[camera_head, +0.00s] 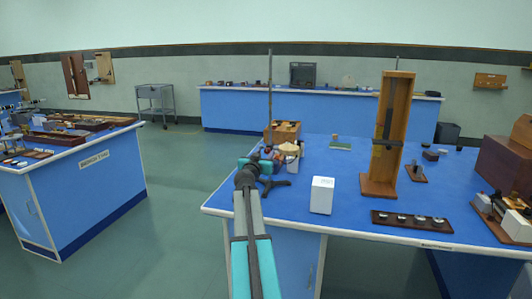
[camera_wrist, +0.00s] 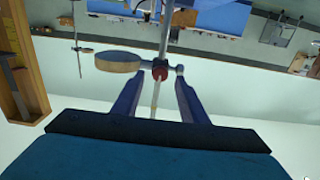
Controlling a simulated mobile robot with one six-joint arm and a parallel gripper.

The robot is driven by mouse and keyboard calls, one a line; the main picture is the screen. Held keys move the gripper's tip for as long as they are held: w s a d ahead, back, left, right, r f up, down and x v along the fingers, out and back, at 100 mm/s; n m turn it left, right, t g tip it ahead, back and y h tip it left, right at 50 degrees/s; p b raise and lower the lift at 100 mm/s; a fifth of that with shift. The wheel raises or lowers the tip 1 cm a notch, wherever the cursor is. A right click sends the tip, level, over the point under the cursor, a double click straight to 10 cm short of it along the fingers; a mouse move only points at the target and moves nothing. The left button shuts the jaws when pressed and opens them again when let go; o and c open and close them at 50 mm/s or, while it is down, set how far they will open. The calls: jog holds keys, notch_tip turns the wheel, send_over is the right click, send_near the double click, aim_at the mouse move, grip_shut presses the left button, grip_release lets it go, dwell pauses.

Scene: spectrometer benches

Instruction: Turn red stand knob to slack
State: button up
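The stand is a thin metal rod (camera_head: 270,95) on a dark footed base (camera_head: 275,184) near the front left of the blue bench. In the wrist view, the red knob (camera_wrist: 159,72) sits on the stand's rod (camera_wrist: 165,32), with a round wooden-looking piece (camera_wrist: 118,62) to its left. My gripper (camera_head: 266,160) is at the stand. In the wrist view, my gripper's fingers (camera_wrist: 160,78) are spread apart, with the knob appearing between their tips. Gaps show on both sides; I cannot tell the depth. In the head view, the arm's end partly hides the knob area.
A white box (camera_head: 322,195) stands right of the stand base. A tall wooden frame (camera_head: 388,135) and a dark strip with several small pieces (camera_head: 411,221) are farther right. A wooden box (camera_head: 284,131) is behind the stand. Open floor (camera_head: 175,215) lies left of the bench.

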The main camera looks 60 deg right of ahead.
aim_at(268, 150)
jog(key=shift+x, duration=1.3)
grip_shut()
